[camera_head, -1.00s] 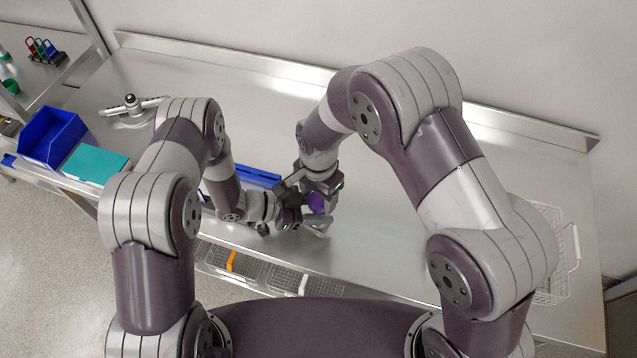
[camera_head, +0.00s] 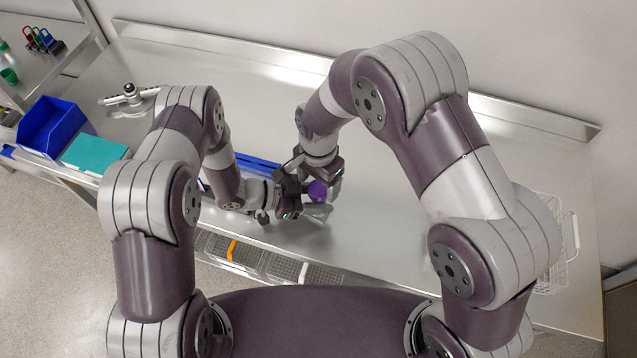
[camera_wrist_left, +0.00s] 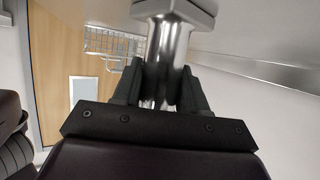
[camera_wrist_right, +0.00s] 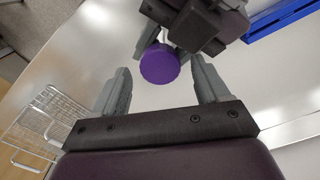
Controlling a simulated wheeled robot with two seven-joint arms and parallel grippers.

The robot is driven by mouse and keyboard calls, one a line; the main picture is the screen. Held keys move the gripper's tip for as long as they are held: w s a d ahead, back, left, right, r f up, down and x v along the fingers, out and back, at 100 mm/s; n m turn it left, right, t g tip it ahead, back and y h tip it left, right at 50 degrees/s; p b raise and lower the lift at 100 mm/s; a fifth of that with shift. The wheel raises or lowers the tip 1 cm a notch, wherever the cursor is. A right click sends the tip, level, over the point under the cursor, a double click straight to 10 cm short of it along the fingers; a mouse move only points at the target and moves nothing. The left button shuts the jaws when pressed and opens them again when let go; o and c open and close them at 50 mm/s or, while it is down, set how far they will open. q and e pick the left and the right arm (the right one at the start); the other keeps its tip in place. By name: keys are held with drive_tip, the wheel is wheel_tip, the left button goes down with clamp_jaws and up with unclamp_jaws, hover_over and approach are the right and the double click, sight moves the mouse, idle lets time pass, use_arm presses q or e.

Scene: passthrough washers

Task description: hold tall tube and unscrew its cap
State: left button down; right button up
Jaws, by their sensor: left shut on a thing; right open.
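The purple cap (camera_head: 317,191) shows between my two grippers above the near part of the bench. In the right wrist view the cap (camera_wrist_right: 160,66) is seen end-on as a round disc, in line with the gap between the fingers. My right gripper (camera_wrist_right: 161,72) is open, one finger on each side of the cap, with gaps visible. My left gripper (camera_wrist_left: 160,92) is shut on the tall tube (camera_wrist_left: 165,55), a shiny cylinder between its fingers. My left gripper also shows beyond the cap in the right wrist view (camera_wrist_right: 205,25). Most of the tube is hidden in the head view.
A blue rack (camera_head: 258,166) lies behind the left gripper. A blue bin (camera_head: 52,127), a teal box (camera_head: 95,153) and a grey stand (camera_head: 130,98) are at the left. The bench's middle and back are clear.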

wheel_tip(320, 180, up, 3)
drive_tip(key=shift+f, duration=0.15)
drive_tip(key=shift+r, duration=0.25)
drive_tip(key=shift+c, duration=1.4)
wheel_tip(320, 180, up, 3)
drive_tip(key=shift+f, duration=0.15)
wheel_tip(320, 180, down, 8)
drive_tip(key=shift+r, duration=0.25)
drive_tip(key=shift+c, duration=0.2)
drive_tip(key=c, duration=0.8)
drive_tip(key=o, duration=1.1)
